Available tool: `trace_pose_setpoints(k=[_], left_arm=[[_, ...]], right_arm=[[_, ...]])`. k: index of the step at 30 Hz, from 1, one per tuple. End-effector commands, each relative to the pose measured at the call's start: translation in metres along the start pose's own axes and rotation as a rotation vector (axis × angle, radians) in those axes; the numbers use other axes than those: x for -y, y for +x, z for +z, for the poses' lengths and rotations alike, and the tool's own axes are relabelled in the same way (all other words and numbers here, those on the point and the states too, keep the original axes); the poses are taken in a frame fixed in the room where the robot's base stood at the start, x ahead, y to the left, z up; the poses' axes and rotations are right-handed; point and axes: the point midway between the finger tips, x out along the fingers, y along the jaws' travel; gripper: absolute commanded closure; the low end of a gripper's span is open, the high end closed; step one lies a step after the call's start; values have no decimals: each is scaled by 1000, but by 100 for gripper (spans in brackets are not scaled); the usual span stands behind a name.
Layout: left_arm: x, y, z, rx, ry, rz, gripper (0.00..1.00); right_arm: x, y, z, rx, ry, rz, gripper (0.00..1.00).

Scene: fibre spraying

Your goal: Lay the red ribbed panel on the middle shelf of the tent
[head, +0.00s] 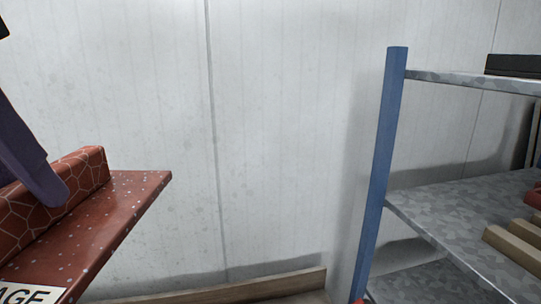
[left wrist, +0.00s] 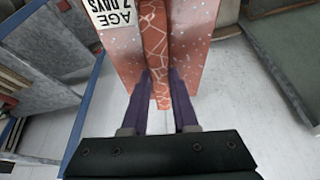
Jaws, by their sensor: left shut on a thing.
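The red ribbed panel (head: 128,205) is speckled with pale dots and has a raised rib with a pale net pattern. It shows at lower left in the head view and at top centre in the left wrist view (left wrist: 188,50). My left gripper (left wrist: 161,74) is shut on the rib, with its purple fingers on either side. In the head view one purple finger of the left gripper (head: 50,190) shows in front of the rib. A shelf unit with a blue post stands at right; its middle shelf (head: 440,215) is mottled grey. No tent is clearly recognisable. My right gripper is out of view.
Wooden strips (head: 515,250) and a partly seen red item lie on the middle shelf's right side. The upper shelf (head: 450,80) carries a dark block (head: 515,65). A pale wall stands behind, with a wooden board (head: 240,292) low along it. Open space separates panel and shelves.

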Motion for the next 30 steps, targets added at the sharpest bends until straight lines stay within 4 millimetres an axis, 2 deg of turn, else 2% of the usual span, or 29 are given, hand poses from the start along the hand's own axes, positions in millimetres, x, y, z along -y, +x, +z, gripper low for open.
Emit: trace_pose_setpoints(k=[1, 6, 30], left_arm=[[0, -14, -7, -4, -1, 1, 100], [0, -22, -10, -5, -1, -1, 100], [-1, -20, -9, -2, 0, 4, 100]], right_arm=[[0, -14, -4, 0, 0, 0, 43], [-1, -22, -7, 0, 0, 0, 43], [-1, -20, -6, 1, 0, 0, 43]])
